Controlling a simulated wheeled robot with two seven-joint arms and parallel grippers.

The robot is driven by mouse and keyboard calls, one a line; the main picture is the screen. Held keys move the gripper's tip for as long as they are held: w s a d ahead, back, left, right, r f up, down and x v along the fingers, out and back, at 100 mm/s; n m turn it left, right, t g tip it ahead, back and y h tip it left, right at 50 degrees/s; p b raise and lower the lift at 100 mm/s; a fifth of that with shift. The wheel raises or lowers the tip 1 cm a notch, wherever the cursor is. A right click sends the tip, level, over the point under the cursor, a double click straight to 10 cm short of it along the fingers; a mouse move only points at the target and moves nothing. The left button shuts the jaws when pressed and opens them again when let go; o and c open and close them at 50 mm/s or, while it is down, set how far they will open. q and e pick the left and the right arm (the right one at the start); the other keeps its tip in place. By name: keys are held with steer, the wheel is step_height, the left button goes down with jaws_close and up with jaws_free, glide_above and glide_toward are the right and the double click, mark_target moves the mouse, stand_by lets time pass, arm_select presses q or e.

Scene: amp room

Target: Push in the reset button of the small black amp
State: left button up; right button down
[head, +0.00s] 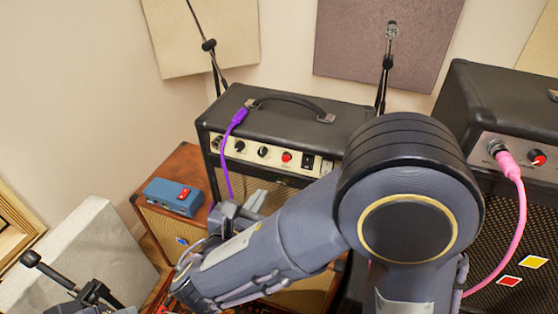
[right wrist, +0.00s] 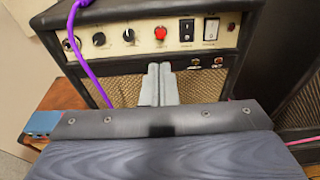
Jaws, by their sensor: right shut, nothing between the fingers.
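The small black amp (head: 283,118) stands in the middle of the head view, with a cream control panel across its front. Its round red button (head: 287,157) sits between black knobs and rocker switches. In the right wrist view the red button (right wrist: 160,33) is just above my right gripper (right wrist: 160,68). The gripper's fingers are together and empty, pointing toward the amp's front below the button. Whether they touch the amp I cannot tell. In the head view the right gripper (head: 253,203) is partly hidden by my arm.
A purple cable (head: 228,150) hangs from the amp's left side. A blue pedal box (head: 172,197) sits on a wooden cabinet at left. A larger black amp (head: 500,105) with a pink cable (head: 515,185) stands at right. A microphone (head: 30,258) is at lower left.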

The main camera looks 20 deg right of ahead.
mark_target(285, 160)
steer(key=shift+w, duration=0.1)
steer(key=p+x, duration=0.1)
steer(key=x, duration=1.3)
steer(key=shift+p, duration=0.4)
steer(key=shift+d+f, duration=0.1)
